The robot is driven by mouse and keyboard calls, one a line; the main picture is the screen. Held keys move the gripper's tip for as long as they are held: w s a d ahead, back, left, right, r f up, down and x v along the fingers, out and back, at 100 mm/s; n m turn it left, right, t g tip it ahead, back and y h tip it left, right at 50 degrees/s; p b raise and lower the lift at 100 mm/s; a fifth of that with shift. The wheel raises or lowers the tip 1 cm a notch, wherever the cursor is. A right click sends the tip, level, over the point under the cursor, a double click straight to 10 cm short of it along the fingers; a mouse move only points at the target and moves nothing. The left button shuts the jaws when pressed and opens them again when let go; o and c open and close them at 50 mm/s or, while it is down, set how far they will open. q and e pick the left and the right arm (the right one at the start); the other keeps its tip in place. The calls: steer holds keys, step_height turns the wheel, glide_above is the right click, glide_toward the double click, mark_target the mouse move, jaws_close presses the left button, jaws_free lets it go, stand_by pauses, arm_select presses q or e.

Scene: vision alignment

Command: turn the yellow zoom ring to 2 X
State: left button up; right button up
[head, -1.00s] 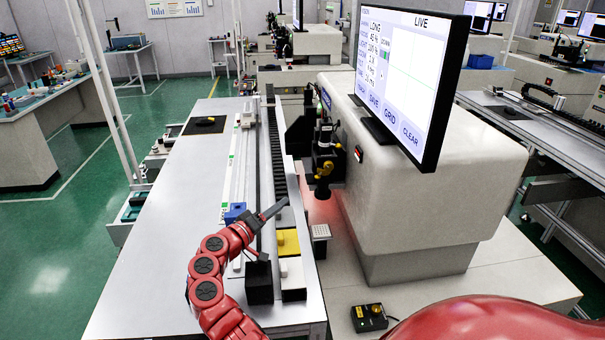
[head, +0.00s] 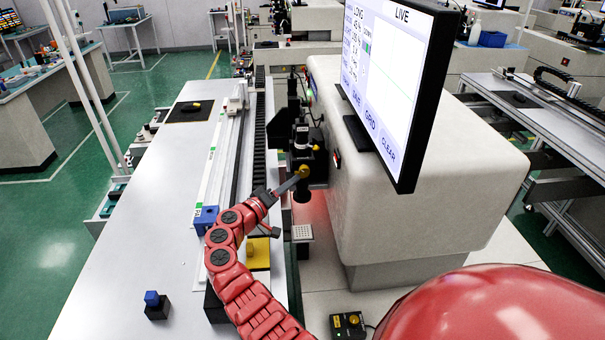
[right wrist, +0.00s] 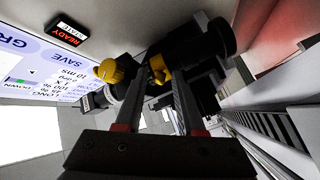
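The yellow zoom ring (head: 303,171) sits on the black lens assembly (head: 303,150) beside the big white machine. In the right wrist view the yellow ring (right wrist: 160,68) shows at the far end of the gap between my fingertips. My right gripper (head: 288,184) reaches up to it, and its fingers (right wrist: 158,95) look apart. I cannot tell whether they touch the ring. A second yellow knob (right wrist: 110,70) shows to the left of the ring. The monitor (head: 405,90) appears to read 1 X, also in the right wrist view (right wrist: 50,60). My left gripper is out of view.
A yellow block (head: 258,254) and a blue block (head: 206,219) lie along the rail. A blue-topped black block (head: 155,305) stands on the white bench (head: 110,270). A small control box (head: 348,325) lies at the front. A dotted plate (head: 302,233) is below the lens.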

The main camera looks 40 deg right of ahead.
steer(key=shift+w+d, duration=0.1)
steer(key=shift+d, duration=0.15)
steer(key=shift+a+r, duration=0.1)
steer(key=shift+c, duration=0.4)
jaws_close()
